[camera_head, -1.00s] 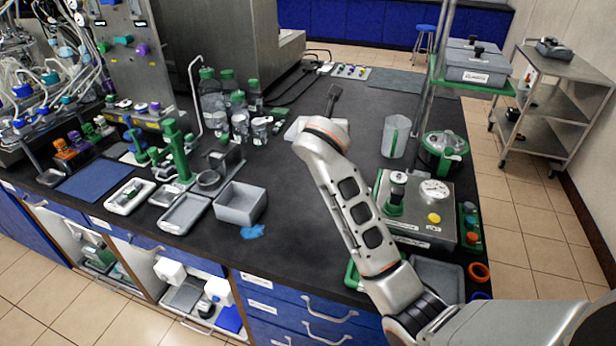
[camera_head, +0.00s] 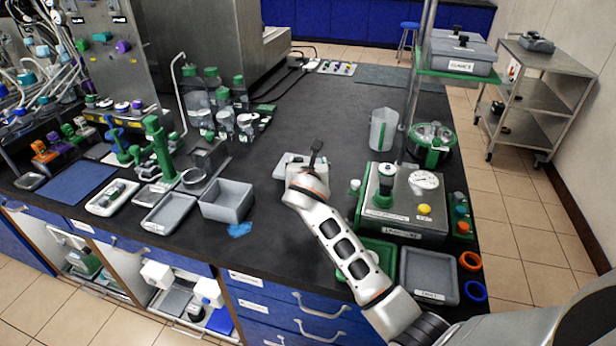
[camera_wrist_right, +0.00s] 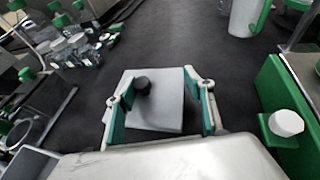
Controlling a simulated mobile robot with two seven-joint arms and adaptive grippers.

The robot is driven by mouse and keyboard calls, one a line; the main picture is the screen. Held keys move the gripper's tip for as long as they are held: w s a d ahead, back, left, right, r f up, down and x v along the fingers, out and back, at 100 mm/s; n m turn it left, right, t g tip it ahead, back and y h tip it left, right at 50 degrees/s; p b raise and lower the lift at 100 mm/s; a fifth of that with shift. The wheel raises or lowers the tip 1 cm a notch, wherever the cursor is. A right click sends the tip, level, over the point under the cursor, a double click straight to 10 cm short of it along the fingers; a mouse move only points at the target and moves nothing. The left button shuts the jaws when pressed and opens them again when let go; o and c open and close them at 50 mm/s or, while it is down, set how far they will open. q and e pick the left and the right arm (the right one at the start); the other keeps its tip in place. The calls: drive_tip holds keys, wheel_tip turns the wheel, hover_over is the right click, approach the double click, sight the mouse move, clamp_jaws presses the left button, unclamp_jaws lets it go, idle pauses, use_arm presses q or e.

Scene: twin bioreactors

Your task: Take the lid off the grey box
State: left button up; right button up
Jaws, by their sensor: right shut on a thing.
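The grey box (camera_head: 227,202) stands open at the top near the front edge of the bench, in the head view. Its lid, a flat light grey plate (camera_head: 281,168), is to the right of the box and apart from it. In the right wrist view the lid (camera_wrist_right: 164,108) with its black knob (camera_wrist_right: 143,86) lies between the fingers of my right gripper (camera_wrist_right: 157,85), which is shut on it. My wrist partly covers the lid in the head view. I cannot tell whether the lid touches the bench. My left gripper is not in view.
A blue patch (camera_head: 240,230) lies by the box. A shallow grey tray (camera_head: 168,214) is to its left. Bottles (camera_head: 210,90) stand behind. A control unit (camera_head: 405,205), a jug (camera_head: 383,129) and a grey tray (camera_head: 429,276) are at right. The bench behind the lid is clear.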

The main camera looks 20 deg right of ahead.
wheel_tip(320, 180, down, 4)
drive_tip(key=shift+f+b, duration=0.2)
drive_tip(key=shift+b, duration=0.2)
drive_tip(key=shift+r, duration=0.1)
drive_tip(key=o, duration=1.6)
drive_tip(key=p+v, duration=0.1)
drive_tip(key=v, duration=1)
drive_tip(key=shift+p, duration=0.3)
drive_tip(key=shift+s+a+r, duration=0.15)
drive_tip(key=shift+s, duration=0.35)
